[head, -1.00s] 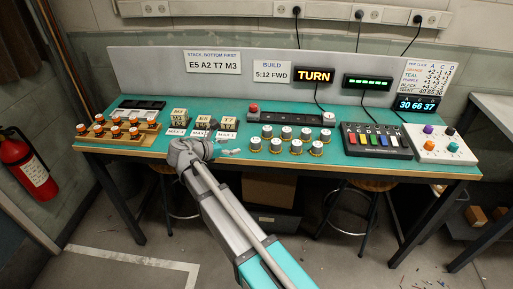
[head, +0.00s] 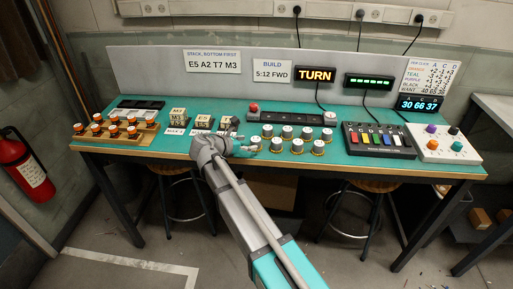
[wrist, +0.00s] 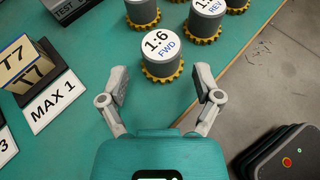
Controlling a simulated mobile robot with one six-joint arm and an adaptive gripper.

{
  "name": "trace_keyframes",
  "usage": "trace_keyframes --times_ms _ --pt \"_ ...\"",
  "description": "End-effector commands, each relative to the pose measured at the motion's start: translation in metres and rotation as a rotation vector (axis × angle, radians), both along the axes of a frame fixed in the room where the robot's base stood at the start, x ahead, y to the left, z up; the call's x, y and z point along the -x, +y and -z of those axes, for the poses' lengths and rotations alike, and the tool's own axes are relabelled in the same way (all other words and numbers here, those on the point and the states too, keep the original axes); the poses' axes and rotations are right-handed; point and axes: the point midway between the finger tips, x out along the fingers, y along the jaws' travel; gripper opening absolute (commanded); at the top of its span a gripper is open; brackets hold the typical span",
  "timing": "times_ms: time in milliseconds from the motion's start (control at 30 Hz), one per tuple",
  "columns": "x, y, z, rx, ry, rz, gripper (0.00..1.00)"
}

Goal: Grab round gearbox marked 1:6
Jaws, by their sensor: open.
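The round gearbox marked 1:6 FWD (wrist: 162,48) stands upright on the teal bench, a grey cylinder with a white top and a yellow toothed base. In the head view it appears to be the front-left gearbox (head: 256,145) of the group, its label too small to read there. My gripper (wrist: 161,84) is open and empty in the wrist view. Its fingers are spread to either side, just short of the gearbox and apart from it. In the head view my gripper (head: 241,146) is just left of the gearbox group.
A gearbox marked REV (wrist: 205,18) stands close behind and to the right; another (wrist: 141,10) stands directly behind. The T7 block (wrist: 24,66) and MAX 1 card (wrist: 54,98) lie to the left. The bench's front edge runs close on the right in the wrist view.

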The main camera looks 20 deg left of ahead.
Motion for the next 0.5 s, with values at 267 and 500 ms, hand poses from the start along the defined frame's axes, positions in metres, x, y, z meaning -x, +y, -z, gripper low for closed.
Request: trace_keyframes --times_ms 267,500 --pt "-0.007 -0.0046 0.003 0.0 0.0 0.001 0.82" --pt "-0.0076 -0.0049 0.0035 0.0 0.0 0.001 0.82"
